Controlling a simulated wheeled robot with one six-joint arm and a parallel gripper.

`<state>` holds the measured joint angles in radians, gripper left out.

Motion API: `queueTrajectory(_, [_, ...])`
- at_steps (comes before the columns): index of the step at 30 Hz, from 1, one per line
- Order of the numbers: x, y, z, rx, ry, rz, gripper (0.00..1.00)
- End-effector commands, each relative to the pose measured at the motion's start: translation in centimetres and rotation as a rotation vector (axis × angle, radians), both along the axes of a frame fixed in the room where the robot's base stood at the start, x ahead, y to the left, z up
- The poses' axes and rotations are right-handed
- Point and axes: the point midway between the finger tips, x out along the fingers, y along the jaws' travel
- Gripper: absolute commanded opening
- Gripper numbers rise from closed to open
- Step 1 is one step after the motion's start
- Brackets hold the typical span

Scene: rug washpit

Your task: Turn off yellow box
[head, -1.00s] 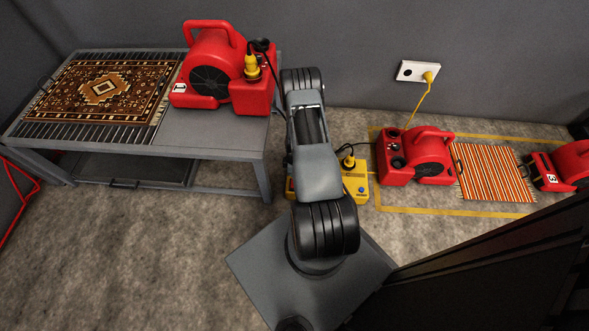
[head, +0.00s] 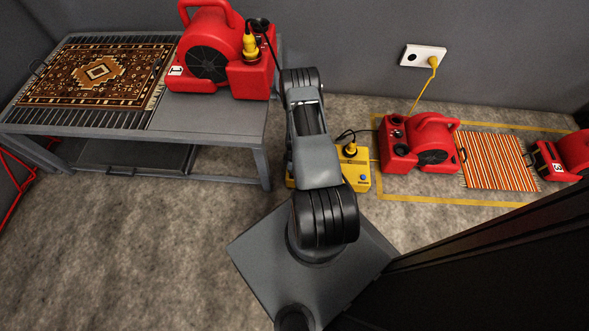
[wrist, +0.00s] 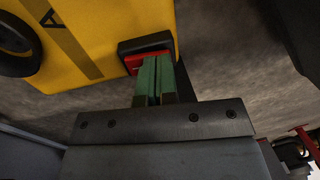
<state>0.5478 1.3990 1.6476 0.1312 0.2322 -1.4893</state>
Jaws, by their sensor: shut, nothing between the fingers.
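The yellow box (head: 355,168) sits on the floor beyond my arm in the head view, partly hidden by the arm. The gripper is hidden behind my arm in the head view.
A grey table (head: 215,125) at left holds a patterned rug (head: 97,72) and a red blower (head: 212,58). Two more red blowers (head: 423,145) (head: 566,155) flank a striped rug (head: 497,161) on the floor at right. A wall outlet (head: 423,57) has a yellow plug. A dark panel (head: 490,260) stands lower right.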

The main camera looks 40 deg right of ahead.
Motion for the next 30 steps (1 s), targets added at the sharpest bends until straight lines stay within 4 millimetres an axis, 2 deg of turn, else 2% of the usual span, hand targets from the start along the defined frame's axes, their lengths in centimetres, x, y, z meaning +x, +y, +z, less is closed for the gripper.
queueTrajectory(3, [-0.2,0.2,-0.8,0.0,0.001,0.0,0.0])
queueTrajectory(14, [-0.1,0.1,-0.7,-0.001,0.001,0.0,0.0])
queueTrajectory(30, [1.1,-1.1,-0.3,-0.004,-0.004,-0.001,0.0])
